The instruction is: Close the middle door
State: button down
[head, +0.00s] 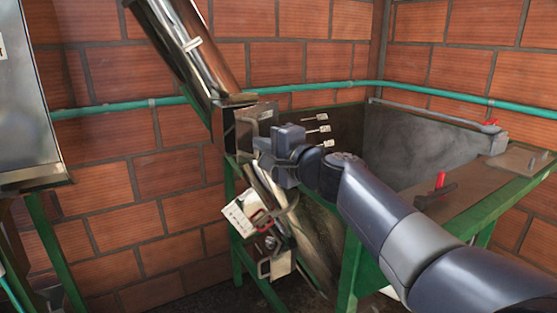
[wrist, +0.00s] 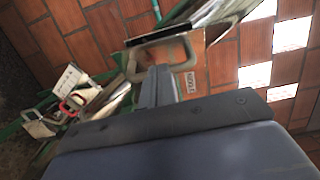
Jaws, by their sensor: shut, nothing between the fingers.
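My gripper (head: 268,155) is shut and empty, at the metal elevator housing below the slanted steel chute. In the wrist view its fingers (wrist: 156,84) point at a beige loop handle (wrist: 186,50) on a dark-edged metal panel. The fingertips overlap the handle's loop; I cannot tell whether they touch it. Below my gripper in the head view, a pale door plate (head: 238,219) with a red-edged handle sticks out at a tilt, and a lower plate (head: 281,265) is beneath it. I cannot tell for sure which panel is the middle door.
The steel chute (head: 190,45) rises to the upper left. A grey tank (head: 425,145) in a green frame stands at the right, with red-handled valves (head: 440,181). A teal pipe (head: 115,107) runs along the brick wall. A metal hopper (head: 25,110) is at the far left.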

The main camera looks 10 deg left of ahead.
aim_at(239, 142)
jog(key=a, duration=0.2)
jog(key=a+b, duration=0.1)
jog(key=a, duration=0.1)
jog(key=shift+w, duration=0.4)
jog(key=shift+w+a+b, duration=0.35)
jog(key=shift+a, duration=0.5)
jog(key=shift+d, duration=0.1)
